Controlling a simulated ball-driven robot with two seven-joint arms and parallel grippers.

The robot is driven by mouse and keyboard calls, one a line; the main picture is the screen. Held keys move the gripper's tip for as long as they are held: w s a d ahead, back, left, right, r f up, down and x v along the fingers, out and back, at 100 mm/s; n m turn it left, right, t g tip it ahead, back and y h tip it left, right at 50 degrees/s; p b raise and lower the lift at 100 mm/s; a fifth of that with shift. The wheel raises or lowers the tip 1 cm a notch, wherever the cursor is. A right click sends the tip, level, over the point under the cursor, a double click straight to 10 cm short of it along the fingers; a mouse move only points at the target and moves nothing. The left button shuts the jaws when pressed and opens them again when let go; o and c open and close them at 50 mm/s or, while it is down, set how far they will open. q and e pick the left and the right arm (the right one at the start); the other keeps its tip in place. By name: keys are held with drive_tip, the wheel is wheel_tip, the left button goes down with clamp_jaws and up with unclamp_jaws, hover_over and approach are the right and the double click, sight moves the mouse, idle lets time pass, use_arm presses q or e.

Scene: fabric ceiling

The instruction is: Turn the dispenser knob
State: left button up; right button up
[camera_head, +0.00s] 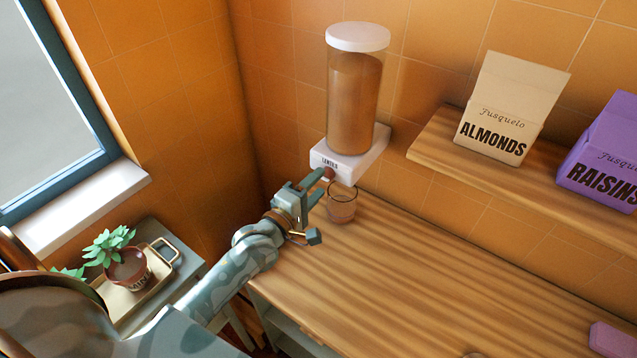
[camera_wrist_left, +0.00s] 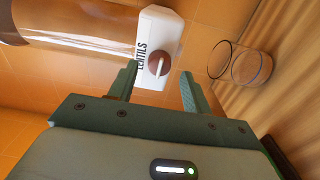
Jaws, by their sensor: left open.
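The dispenser (camera_head: 354,95) is a clear cylinder of brown contents with a white lid, on a white base labelled LENTILS, mounted on the tiled wall. Its round brown knob (camera_head: 328,174) is on the base's front. The knob also shows in the left wrist view (camera_wrist_left: 158,64), with a pale bar across it, ahead of and between the fingertips. My left gripper (camera_head: 318,190) is open and close to the knob; contact cannot be told. In the left wrist view its two green fingers (camera_wrist_left: 158,78) stand apart with nothing between them. My right gripper is out of view.
A shelf (camera_head: 440,150) at right holds an ALMONDS box (camera_head: 508,108) and a RAISINS box (camera_head: 606,155). A potted plant (camera_head: 126,268) sits on a tray at left.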

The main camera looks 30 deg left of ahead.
use_arm(q)
drive_tip(key=shift+w+d, duration=0.1)
drive_tip(key=shift+w, duration=0.6)
drive_tip(key=c, duration=1)
drive_tip(key=shift+o, duration=0.2)
